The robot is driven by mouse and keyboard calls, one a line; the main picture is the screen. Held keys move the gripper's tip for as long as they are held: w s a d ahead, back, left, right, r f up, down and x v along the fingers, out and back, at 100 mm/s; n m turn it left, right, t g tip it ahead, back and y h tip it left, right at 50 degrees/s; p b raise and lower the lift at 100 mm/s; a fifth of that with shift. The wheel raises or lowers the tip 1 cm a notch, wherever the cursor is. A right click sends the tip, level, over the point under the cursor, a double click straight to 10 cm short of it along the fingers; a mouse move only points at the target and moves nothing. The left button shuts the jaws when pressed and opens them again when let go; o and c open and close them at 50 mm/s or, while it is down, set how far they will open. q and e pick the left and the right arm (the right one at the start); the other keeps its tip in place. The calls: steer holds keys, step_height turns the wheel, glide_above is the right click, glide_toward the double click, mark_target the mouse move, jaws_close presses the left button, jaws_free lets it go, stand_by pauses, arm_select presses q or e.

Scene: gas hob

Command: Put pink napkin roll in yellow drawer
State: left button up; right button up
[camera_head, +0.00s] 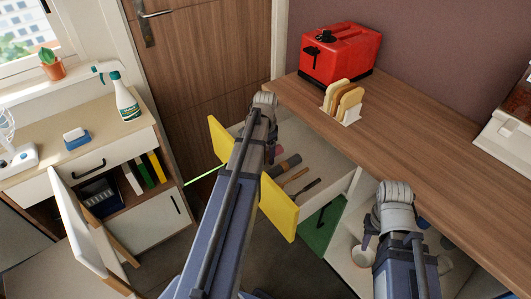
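The yellow drawer (279,208) is pulled open below the wooden counter, and its yellow front is partly covered by my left arm. Inside lie a dark rod-like item (288,162) and slim utensils (304,187) with brown and dark parts. I cannot make out a pink napkin roll for certain. My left arm crosses the drawer, its wrist (265,104) above the drawer's far part; its fingertips are hidden. My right arm's wrist (396,196) is at the counter's front edge, over the open white compartment (345,252); its fingertips are hidden too.
Cups show in the lower compartment. A green panel (322,224) is beside the yellow front.

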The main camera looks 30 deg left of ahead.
arm_select(q)
step_height(320, 180, up, 12)
steer(key=p, duration=1.1)
steer(key=s+d, duration=0.4)
steer(key=d, duration=0.6)
steer(key=s+d, duration=0.5)
steer(key=d, duration=0.6)
steer(key=s+d+y, duration=0.1)
steer(key=s+d, duration=0.4)
steer(key=d, duration=0.5)
steer(key=shift+s+d+n, duration=0.15)
steer(key=shift+s+n, duration=0.1)
steer(key=shift+n, duration=0.15)
